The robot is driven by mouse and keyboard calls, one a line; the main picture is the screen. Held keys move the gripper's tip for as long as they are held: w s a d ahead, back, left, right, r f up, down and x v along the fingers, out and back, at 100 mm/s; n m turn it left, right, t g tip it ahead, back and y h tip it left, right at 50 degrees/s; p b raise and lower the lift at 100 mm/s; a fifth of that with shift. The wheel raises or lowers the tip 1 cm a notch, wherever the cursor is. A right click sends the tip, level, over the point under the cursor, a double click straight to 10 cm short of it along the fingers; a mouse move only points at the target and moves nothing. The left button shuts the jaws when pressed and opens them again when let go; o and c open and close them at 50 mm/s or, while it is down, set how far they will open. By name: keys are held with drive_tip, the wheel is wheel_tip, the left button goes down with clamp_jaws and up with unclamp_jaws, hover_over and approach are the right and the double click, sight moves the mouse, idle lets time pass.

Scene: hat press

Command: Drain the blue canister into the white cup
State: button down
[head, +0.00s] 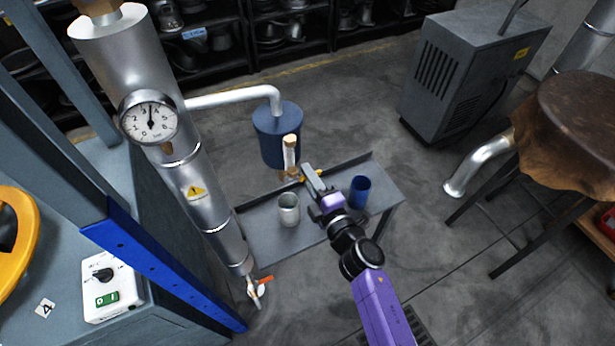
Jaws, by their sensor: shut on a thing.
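The blue canister (272,148) hangs at the end of a silver pipe above a low grey bench, with a sight tube (289,152) on its front. A small tap with a yellow lever (292,180) sits under it. My gripper (304,179) is at this tap, its jaws shut on the yellow lever, partly hidden by the fingers. The white cup (289,210) stands upright on the bench, below the tap in the picture. I cannot tell whether any liquid flows or what the cup holds.
A blue cup (360,191) stands on the bench (385,186), right of my gripper. A thick silver pipe with a gauge (149,118) and an orange-handled valve (259,287) rises at left. A grey cabinet unit (468,75) stands at back right.

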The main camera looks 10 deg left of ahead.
drive_tip(key=shift+r+n, duration=0.1)
drive_tip(key=shift+n, duration=0.4)
drive_tip(key=c, duration=1.4)
unclamp_jaws()
drive_tip(key=shift+r, duration=0.1)
drive_tip(key=shift+o, duration=0.2)
drive_tip(key=shift+s, duration=0.1)
drive_tip(key=p+v, duration=0.2)
drive_tip(key=v, duration=0.5)
drive_tip(key=shift+s+d, duration=0.25)
drive_tip(key=shift+s, duration=0.05)
